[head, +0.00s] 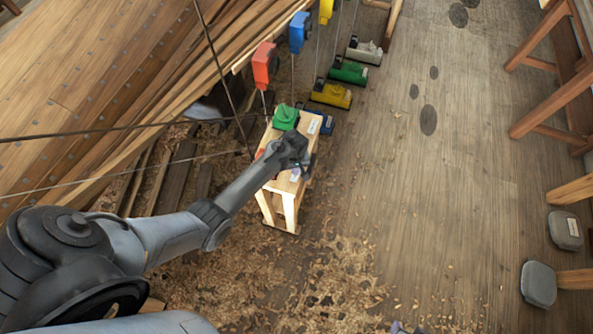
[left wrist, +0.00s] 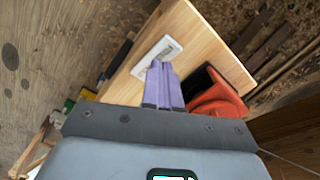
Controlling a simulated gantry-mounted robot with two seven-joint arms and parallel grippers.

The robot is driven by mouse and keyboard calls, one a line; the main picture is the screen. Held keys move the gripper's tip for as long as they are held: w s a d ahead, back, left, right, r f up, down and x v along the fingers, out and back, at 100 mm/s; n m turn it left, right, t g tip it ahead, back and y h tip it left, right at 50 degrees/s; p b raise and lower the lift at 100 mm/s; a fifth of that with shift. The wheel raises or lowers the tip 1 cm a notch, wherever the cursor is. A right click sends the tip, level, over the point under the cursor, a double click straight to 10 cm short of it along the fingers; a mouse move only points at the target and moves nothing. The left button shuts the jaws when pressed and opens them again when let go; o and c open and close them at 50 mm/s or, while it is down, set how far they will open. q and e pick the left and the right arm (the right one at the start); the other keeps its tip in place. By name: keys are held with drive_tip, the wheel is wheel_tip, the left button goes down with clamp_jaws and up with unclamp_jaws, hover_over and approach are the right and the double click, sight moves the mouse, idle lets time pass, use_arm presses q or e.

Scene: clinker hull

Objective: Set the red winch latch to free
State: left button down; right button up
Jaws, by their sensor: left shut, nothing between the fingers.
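A red winch part (left wrist: 217,100) with a black section shows in the left wrist view, on the light wooden stand (left wrist: 205,45), just right of my left gripper's fingers. In the head view only a small red patch (head: 260,153) shows beside my arm. My left gripper (head: 297,172) is over the stand's top; its purple fingers (left wrist: 163,82) are shut and empty, beside a white label plate (left wrist: 156,58). Whether they touch anything is unclear, and I cannot make out the latch's setting. A purple tip (head: 398,327) at the bottom edge appears to be my right gripper, mostly cut off.
Blue, yellow (head: 331,94), green and pale units line the floor behind. A red block (head: 264,65) and a blue block (head: 299,32) hang on lines. Dark ropes cross at left.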

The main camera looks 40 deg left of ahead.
use_arm(q)
drive_tip(key=shift+f+b, duration=1.25)
drive_tip(key=shift+f, duration=0.5)
idle(0.6)
drive_tip(key=shift+r, duration=0.15)
wheel_tip(320, 180, up, 3)
drive_tip(key=p, duration=0.4)
drive_tip(key=shift+r, duration=0.2)
wheel_tip(320, 180, up, 4)
drive_tip(key=p, duration=0.3)
drive_tip(key=shift+f+p, duration=0.25)
drive_tip(key=shift+p, duration=0.15)
drive_tip(key=shift+f, duration=0.1)
